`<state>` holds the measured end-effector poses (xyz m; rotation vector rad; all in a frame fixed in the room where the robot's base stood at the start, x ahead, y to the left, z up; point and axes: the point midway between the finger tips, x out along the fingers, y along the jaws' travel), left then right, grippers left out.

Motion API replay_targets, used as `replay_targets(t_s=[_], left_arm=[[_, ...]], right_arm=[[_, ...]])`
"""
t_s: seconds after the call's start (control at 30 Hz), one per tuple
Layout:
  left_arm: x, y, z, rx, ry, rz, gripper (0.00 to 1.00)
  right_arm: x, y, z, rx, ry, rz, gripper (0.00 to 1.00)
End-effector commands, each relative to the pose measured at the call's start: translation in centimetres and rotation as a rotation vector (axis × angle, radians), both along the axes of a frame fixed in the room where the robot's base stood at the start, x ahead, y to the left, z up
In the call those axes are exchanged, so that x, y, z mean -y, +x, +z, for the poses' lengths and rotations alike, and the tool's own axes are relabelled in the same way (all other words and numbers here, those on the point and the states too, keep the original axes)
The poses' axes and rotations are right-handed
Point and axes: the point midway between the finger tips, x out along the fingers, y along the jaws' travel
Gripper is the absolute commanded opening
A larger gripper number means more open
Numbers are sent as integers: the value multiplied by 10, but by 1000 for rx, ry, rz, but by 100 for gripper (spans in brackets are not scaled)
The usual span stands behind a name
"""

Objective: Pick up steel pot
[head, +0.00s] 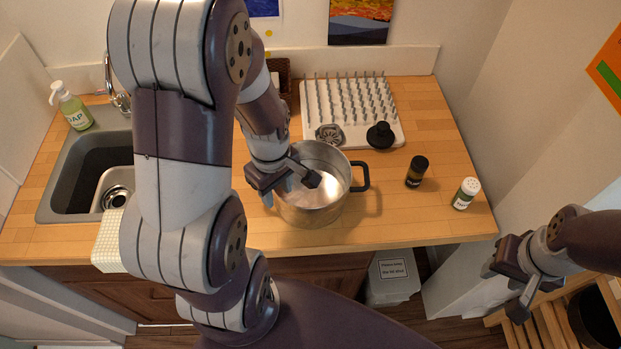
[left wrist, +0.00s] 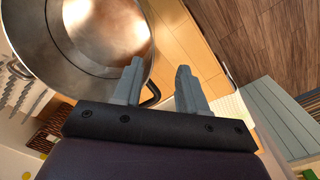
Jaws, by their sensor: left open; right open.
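The steel pot (head: 330,205) stands upright on the wooden counter, empty inside, with a dark handle on its right side. My left gripper (head: 290,188) is open at the pot's left rim, one finger over the inside of the pot and the other outside it. In the left wrist view the pot (left wrist: 60,60) fills the upper left. Its near dark handle (left wrist: 152,94) shows between the open fingers (left wrist: 160,86), and I cannot tell whether they touch it. My right gripper (head: 503,290) is open and empty at the lower right, away from the counter.
A sink (head: 60,175) with a soap bottle (head: 72,108) is on the left. A white drying rack (head: 355,105) holding a black stopper (head: 380,135) stands behind the pot. A dark shaker (head: 416,172) and a white-capped shaker (head: 465,194) stand to the right.

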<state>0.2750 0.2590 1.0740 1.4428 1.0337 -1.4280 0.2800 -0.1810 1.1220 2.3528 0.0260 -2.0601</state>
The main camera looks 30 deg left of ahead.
Motion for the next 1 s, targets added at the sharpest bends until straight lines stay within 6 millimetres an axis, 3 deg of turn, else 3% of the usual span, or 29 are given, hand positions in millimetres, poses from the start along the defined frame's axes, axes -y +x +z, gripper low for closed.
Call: replay_targets(t_s=[0.4, 0.63, 0.67, 0.77, 0.8, 1.0], left_arm=[[0, -1, -63, -1, 0, -3, 42], [-1, 0, -66, 3, 1, -4, 42], [-1, 0, -66, 3, 1, -4, 39], [-1, 0, -66, 3, 1, -4, 6], [-1, 0, -66, 3, 1, -4, 0], [0, 0, -66, 2, 0, -4, 0]], right_arm=[[0, 0, 6, 0, 0, 0, 43], [0, 0, 6, 0, 0, 0, 43], [0, 0, 6, 0, 0, 0, 43], [0, 0, 6, 0, 0, 0, 43], [0, 0, 6, 0, 0, 0, 43], [0, 0, 6, 0, 0, 0, 43]])
